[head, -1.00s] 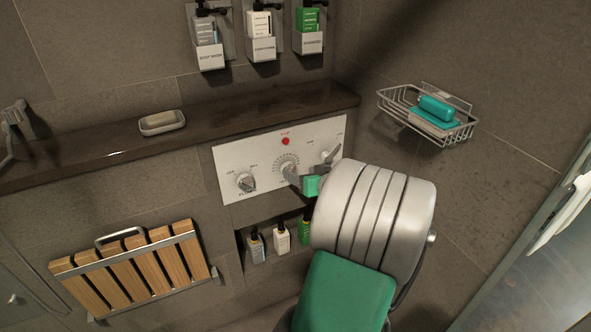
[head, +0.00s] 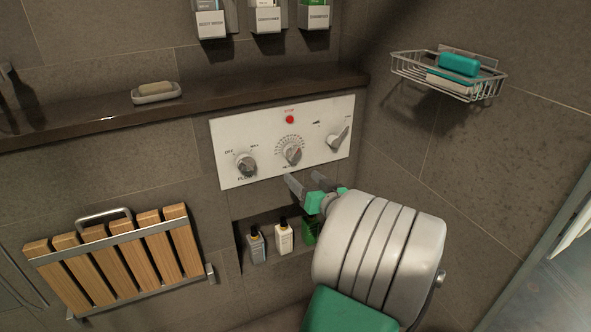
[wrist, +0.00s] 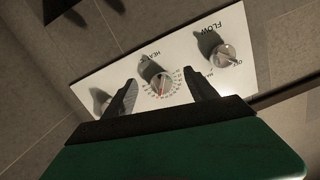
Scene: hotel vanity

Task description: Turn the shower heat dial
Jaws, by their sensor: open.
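The white control panel (head: 225,170) is on the tiled wall. Its middle knob, the heat dial (head: 291,153), is grey with a ring of scale marks. In the wrist view the heat dial (wrist: 161,86) has a red mark, and "HEAT" is printed beside it. My gripper (head: 304,180) is open and empty, just below and in front of the dial, apart from it in the head view. In the wrist view its dark fingers (wrist: 160,80) appear on either side of the dial. The left finger partly covers another knob there.
The flow knob (head: 246,164) is left of the dial, another knob (head: 338,137) right, and a red button (head: 290,119) above. A niche with bottles (head: 284,236) is below the panel. A dark ledge (head: 220,92) runs above; a wire basket (head: 450,78) hangs right.

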